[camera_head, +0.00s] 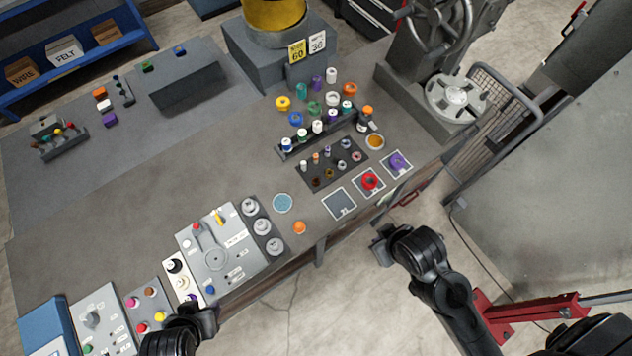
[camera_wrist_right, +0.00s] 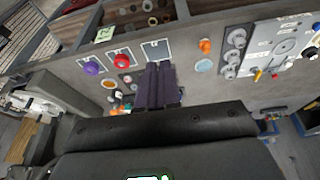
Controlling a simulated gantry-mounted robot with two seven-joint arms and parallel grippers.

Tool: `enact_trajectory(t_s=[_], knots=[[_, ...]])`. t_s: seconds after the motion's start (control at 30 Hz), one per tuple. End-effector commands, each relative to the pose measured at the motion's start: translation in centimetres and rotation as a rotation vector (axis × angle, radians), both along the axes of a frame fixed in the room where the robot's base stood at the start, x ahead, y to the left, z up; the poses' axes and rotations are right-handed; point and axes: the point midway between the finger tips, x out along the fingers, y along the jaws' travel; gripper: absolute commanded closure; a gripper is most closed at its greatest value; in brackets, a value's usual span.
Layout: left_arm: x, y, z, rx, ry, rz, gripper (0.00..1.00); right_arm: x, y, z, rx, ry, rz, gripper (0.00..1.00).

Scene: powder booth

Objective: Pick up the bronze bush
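Small round bushes stand in rows on a dark tray (camera_head: 308,168) at the right of the bench in the head view. A brown, bronze-looking ring (camera_head: 316,182) is in its front row, with a similar golden-brown one (camera_head: 329,173) beside it. They are too small to tell which is the bronze bush. My right gripper (camera_head: 381,240) is beyond the bench's front edge, apart from the tray. In the right wrist view its dark fingers (camera_wrist_right: 157,85) look together, with nothing seen between them. My left gripper (camera_head: 200,314) is at the lower left, near the control panels; its fingers are unclear.
Three square pads (camera_head: 339,204) lie along the front edge, two with a red knob (camera_head: 369,181) and a purple knob (camera_head: 397,163). An orange knob (camera_head: 299,228) and a blue disc (camera_head: 282,203) lie left of them. A bottle rack (camera_head: 308,135) stands behind the tray. A press (camera_head: 455,95) stands right.

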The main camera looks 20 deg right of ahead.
Motion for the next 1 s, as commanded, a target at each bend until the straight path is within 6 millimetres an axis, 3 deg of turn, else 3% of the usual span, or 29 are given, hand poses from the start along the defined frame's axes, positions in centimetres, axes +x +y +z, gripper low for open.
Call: enact_trajectory(t_s=[0.03,0.37,0.77,0.9,1.0], knots=[[0.0,0.1,0.0,0.002,0.0,-0.001,0.57,0.0,0.0,0.0,0.0,0.0,0.0,0.88],[0.0,0.2,0.0,0.008,0.0,-0.004,0.57,0.0,0.0,0.0,0.001,0.0,-0.001,0.39],[0.0,0.0,0.0,-0.002,0.0,0.002,0.57,0.1,0.0,0.0,0.021,0.0,-0.062,0.39],[0.0,-0.1,0.0,-0.007,0.0,0.004,0.57,-0.3,-0.1,-0.3,0.073,0.024,-0.243,0.39],[0.0,-0.3,0.0,-0.011,0.0,0.005,0.57,-1.2,-0.5,-2.4,0.112,0.095,-0.468,0.39]])
